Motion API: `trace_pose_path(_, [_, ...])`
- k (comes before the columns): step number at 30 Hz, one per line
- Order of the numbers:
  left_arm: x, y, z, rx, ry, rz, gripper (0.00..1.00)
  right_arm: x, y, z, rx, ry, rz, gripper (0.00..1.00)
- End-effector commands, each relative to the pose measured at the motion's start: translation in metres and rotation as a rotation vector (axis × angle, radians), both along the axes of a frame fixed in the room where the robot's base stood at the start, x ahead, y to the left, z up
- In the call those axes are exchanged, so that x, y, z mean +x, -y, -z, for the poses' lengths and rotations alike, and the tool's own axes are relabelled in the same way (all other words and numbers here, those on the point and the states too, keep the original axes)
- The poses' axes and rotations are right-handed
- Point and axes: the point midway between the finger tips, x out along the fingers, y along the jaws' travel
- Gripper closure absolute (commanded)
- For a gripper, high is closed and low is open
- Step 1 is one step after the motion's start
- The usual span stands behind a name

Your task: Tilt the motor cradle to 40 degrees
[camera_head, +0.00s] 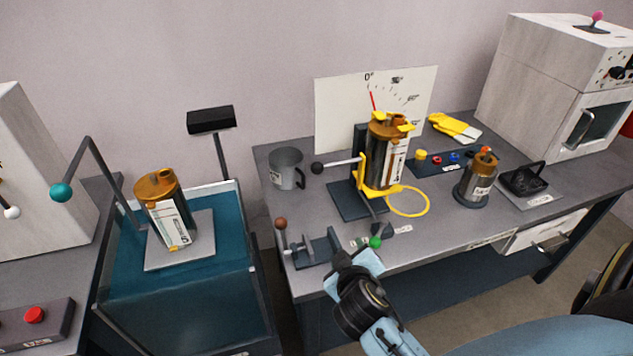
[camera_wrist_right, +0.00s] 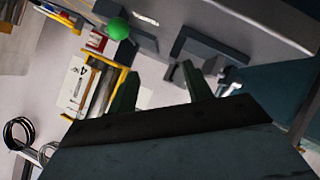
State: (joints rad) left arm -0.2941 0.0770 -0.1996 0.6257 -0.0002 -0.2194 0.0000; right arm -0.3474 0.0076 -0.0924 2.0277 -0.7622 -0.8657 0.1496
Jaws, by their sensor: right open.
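The motor cradle (camera_head: 361,176) is a yellow frame on a dark stand, holding a copper-topped motor (camera_head: 392,150) that looks nearly upright. A lever with a black ball (camera_head: 317,168) sticks out to its left. Behind it a white angle board (camera_head: 336,105) has a red pointer (camera_head: 373,100) close to the 0° mark. My right gripper (camera_head: 358,260) is open and empty at the bench's front edge, in front of and below the cradle. Its two fingers (camera_wrist_right: 162,85) stand apart in the wrist view, where the cradle (camera_wrist_right: 122,75) shows tilted beyond them. My left gripper is out of view.
A green ball knob (camera_head: 375,242) is close to my right gripper; a clamp with a brown knob (camera_head: 281,223) stands left of it. A grey mug (camera_head: 286,168) stands left of the cradle's lever. A yellow ring (camera_head: 409,214) and a small motor (camera_head: 477,180) are to the right.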

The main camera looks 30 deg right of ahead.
Motion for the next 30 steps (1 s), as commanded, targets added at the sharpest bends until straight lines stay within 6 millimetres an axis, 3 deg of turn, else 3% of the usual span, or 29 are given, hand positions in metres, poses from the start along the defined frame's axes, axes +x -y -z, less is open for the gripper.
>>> trace_pose_path(3, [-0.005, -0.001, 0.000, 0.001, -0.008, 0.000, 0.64, 0.034, 0.001, -0.039, -0.166, 0.150, -0.041, 0.50])
trace_pose_path(6, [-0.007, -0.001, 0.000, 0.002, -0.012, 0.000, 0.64, 0.054, -0.003, -0.067, -0.289, 0.240, -0.087, 0.50])
trace_pose_path(10, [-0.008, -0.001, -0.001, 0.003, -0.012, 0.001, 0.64, 0.071, -0.012, -0.089, -0.399, 0.308, -0.139, 0.50])
trace_pose_path(15, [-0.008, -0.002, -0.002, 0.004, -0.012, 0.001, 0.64, 0.081, -0.016, -0.100, -0.455, 0.336, -0.169, 0.50])
trace_pose_path(20, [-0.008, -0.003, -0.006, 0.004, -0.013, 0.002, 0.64, 0.100, -0.007, -0.102, -0.460, 0.338, -0.171, 0.50])
trace_pose_path(30, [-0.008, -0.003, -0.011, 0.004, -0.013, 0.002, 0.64, 0.165, 0.023, -0.100, -0.458, 0.335, -0.169, 0.50])
